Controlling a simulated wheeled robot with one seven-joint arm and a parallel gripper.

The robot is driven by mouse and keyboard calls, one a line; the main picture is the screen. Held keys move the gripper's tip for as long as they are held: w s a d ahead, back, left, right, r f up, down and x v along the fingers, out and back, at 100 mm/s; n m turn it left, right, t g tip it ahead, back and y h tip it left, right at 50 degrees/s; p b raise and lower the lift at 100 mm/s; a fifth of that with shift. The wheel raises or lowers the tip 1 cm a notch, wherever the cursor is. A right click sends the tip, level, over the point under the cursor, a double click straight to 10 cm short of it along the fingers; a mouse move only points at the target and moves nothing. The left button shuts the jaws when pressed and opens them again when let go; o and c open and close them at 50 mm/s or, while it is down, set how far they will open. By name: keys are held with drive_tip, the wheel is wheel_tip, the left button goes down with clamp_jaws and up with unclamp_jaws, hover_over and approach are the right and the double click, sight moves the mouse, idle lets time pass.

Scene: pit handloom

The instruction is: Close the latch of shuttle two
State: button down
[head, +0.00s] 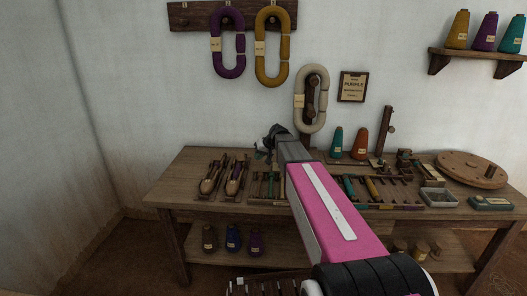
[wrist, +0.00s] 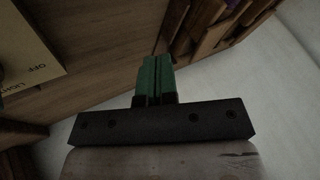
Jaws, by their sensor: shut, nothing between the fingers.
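Two wooden boat shuttles lie side by side on the left part of the bench, a left one (head: 211,178) and a right one (head: 236,178) with purple in it. I cannot read which is shuttle two, and no latch can be made out. My gripper (head: 264,147) is above the back of the bench, right of the shuttles, partly hidden by my arm. In the wrist view its green fingers (wrist: 157,80) are together with nothing between them. Wooden pieces (wrist: 205,20) with a bit of purple show at the upper right there; I cannot tell whether they are the shuttles.
A printed card (wrist: 25,45) lies at the left in the wrist view. Right of the shuttles, a rack (head: 265,187) stands partly behind my arm. Green and orange cones (head: 359,144), small trays and a round wooden disc (head: 471,170) fill the bench's right. Yarn hanks (head: 272,46) hang behind.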

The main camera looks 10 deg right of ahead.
sight(244, 160)
drive_tip(key=shift+a+f, duration=0.2)
drive_tip(key=shift+a, duration=0.9)
drive_tip(key=shift+a+f, duration=0.15)
drive_tip(key=shift+a, duration=0.95)
drive_tip(key=shift+a, duration=0.1)
drive_tip(key=shift+s+a, duration=0.4)
drive_tip(key=shift+a, duration=0.4)
drive_tip(key=shift+s+a, duration=0.2)
drive_tip(key=shift+a, duration=0.05)
drive_tip(key=shift+f, duration=0.1)
drive_tip(key=shift+w, duration=0.1)
drive_tip(key=shift+w+d, duration=0.4)
drive_tip(key=shift+w, duration=0.1)
